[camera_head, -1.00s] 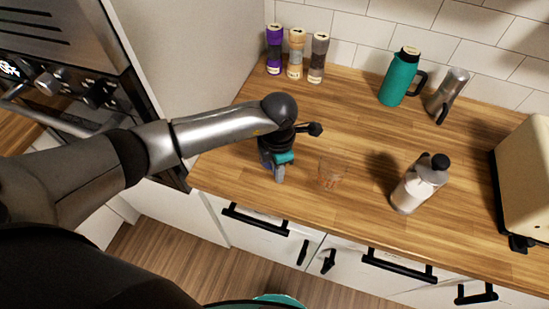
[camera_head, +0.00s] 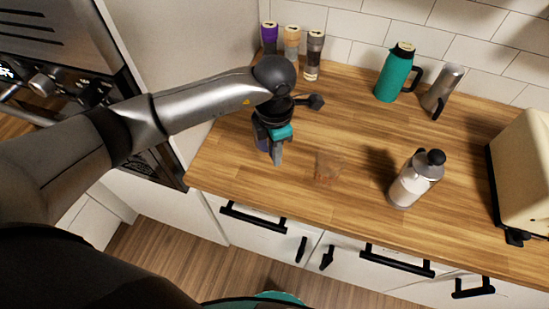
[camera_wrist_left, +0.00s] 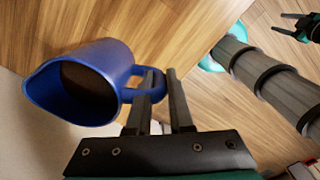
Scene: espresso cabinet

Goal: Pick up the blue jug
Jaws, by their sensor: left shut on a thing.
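The blue jug (camera_wrist_left: 85,82) fills the left of the left wrist view, with its open mouth towards the lower left and a dark inside. Its loop handle points right, between the fingers of my left gripper (camera_wrist_left: 160,90), which is shut on it. In the head view my left gripper (camera_head: 271,155) points down near the counter's left front. There the jug (camera_head: 262,144) is mostly hidden behind the gripper, with only a bluish patch showing. I cannot tell whether it touches the counter. My right gripper (camera_wrist_left: 303,27) shows small at the wrist view's upper right edge; its opening is unclear.
A clear glass (camera_head: 327,165) stands just right of the left gripper. Further right are a white-and-grey bottle (camera_head: 413,180) and a cream appliance (camera_head: 523,178). A teal jug (camera_head: 394,75), a steel pitcher (camera_head: 443,88) and several jars (camera_head: 292,43) stand at the back. The middle counter (camera_head: 345,115) is clear.

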